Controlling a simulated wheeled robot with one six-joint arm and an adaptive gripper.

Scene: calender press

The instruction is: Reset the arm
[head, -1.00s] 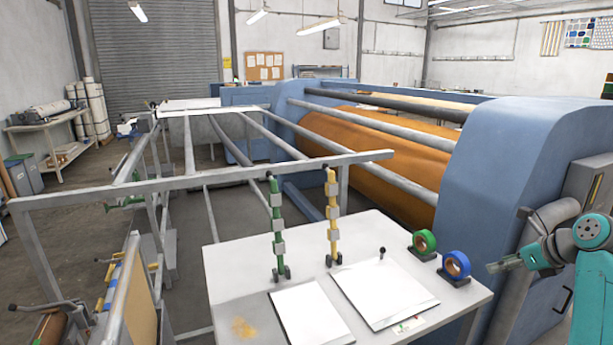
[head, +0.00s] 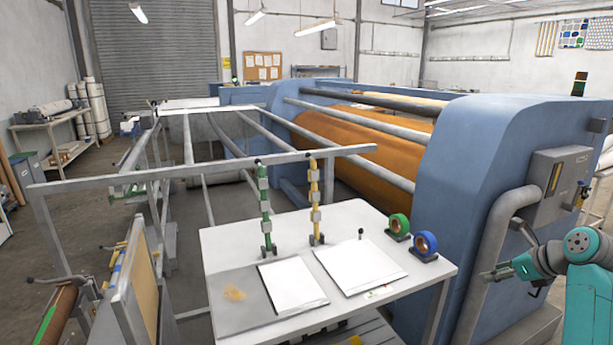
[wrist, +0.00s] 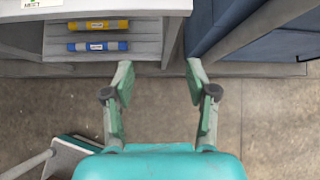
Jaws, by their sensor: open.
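My gripper (head: 490,275) is at the right of the head view, at the end of my teal arm, in front of the blue press. It is apart from the table and the press and holds nothing. In the wrist view my gripper (wrist: 160,85) points down past the floor, with its two fingers spread and bare concrete between and below them.
The blue press (head: 480,140) stands close behind my gripper. A yellow roll (wrist: 98,25) and a blue roll (wrist: 97,46) lie on a shelf under the table.

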